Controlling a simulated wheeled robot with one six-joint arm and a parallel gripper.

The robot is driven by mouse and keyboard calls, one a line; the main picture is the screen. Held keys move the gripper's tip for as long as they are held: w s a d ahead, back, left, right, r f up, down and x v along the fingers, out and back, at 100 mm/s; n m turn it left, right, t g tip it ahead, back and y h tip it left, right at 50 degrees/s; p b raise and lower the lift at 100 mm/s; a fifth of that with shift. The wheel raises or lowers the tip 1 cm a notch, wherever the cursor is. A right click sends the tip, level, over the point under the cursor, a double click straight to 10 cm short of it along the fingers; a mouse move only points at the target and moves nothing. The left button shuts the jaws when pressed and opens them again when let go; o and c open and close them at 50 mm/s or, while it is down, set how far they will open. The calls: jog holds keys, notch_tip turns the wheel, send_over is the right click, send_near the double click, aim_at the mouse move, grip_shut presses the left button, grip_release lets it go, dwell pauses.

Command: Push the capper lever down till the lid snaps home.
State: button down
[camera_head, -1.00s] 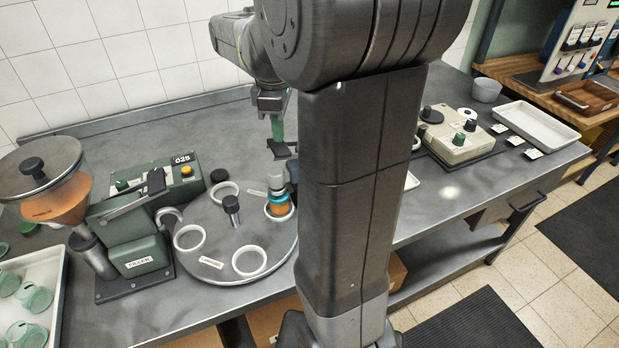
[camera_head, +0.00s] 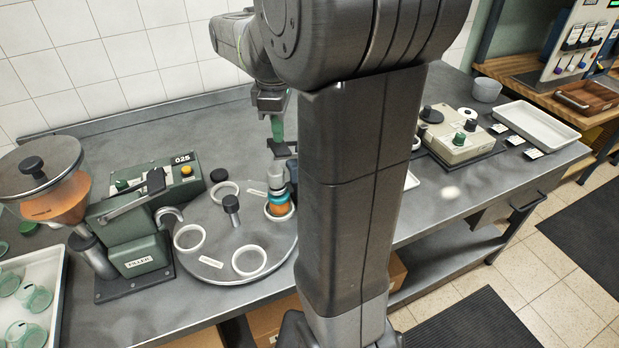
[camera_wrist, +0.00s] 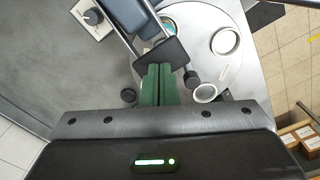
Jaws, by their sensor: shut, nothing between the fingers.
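My gripper (camera_head: 277,130) is shut and empty, its green fingers pointing down above the dark pad of the capper lever (camera_head: 284,150). In the wrist view the shut fingertips (camera_wrist: 160,72) sit at the near edge of the same dark lever pad (camera_wrist: 166,52); I cannot tell for sure whether they touch. Below the lever a pale capper head (camera_head: 276,178) stands over a jar with orange contents (camera_head: 279,210) and a teal lid (camera_head: 280,196). My arm column hides the rest of the capper. Whether the lid is fully seated cannot be told.
The jar stands in a ring of the round grey turntable (camera_head: 215,268), whose other white rings look empty. The green filler (camera_head: 135,240) is at left, near a white tray of green jars (camera_head: 52,290). A beige device (camera_head: 458,140) stands at right.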

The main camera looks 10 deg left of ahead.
aim_at(278, 145)
jog(key=shift+f+b, duration=0.4)
jog(key=shift+f, duration=0.45)
jog(key=shift+s+a+f+b, duration=0.15)
jog(key=shift+f+b, duration=0.75)
jog(key=shift+f, duration=0.5)
jog(key=shift+r, duration=0.1)
jog(key=shift+r+p, duration=2.15)
jog(key=shift+r, duration=0.1)
jog(key=shift+r, duration=0.1)
notch_tip(278, 145, up, 5)
jog(key=p, duration=0.4)
